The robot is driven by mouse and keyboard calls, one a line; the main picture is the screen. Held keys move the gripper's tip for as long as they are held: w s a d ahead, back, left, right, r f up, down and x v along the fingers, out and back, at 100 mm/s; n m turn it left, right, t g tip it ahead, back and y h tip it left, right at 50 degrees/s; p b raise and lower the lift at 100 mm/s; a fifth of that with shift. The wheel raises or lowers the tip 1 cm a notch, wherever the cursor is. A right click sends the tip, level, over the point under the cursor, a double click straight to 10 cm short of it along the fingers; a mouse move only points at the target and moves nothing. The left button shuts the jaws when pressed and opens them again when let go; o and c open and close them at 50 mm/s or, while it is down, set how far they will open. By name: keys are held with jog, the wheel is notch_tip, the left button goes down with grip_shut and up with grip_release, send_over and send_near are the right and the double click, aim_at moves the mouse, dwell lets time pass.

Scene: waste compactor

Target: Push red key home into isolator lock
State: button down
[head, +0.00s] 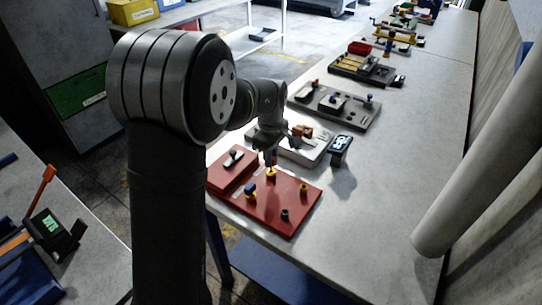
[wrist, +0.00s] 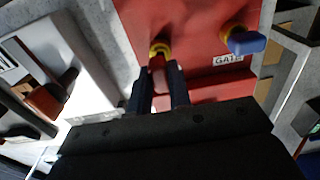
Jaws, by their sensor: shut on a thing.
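The red key (wrist: 158,76) is between the two dark fingers of my gripper (wrist: 161,88), which is shut on it in the wrist view. The key's far end meets the yellow ring of the isolator lock (wrist: 160,48) on the red panel. I cannot tell how deep the key sits. In the head view my gripper (head: 270,158) points down over the yellow lock (head: 271,175) near the back edge of the red panel (head: 268,218). The fingers hide most of the key there.
A blue key (wrist: 246,42) sits in a yellow lock beside a GATE label (wrist: 228,59). The panel also carries another yellow fitting (head: 304,189) and a black knob (head: 285,214). A raised red block (head: 230,173), a white unit (head: 303,150) and a small display (head: 340,145) stand close by.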

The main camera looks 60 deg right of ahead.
jog(key=shift+f, duration=1.45)
dwell(0.6)
jog(key=c, duration=1.3)
grip_release()
jog(key=shift+o, duration=0.2)
jog(key=shift+c, duration=0.4)
jog(key=shift+r, duration=3.55)
jog(key=shift+f, duration=3.5)
jog(key=shift+r, duration=4.3)
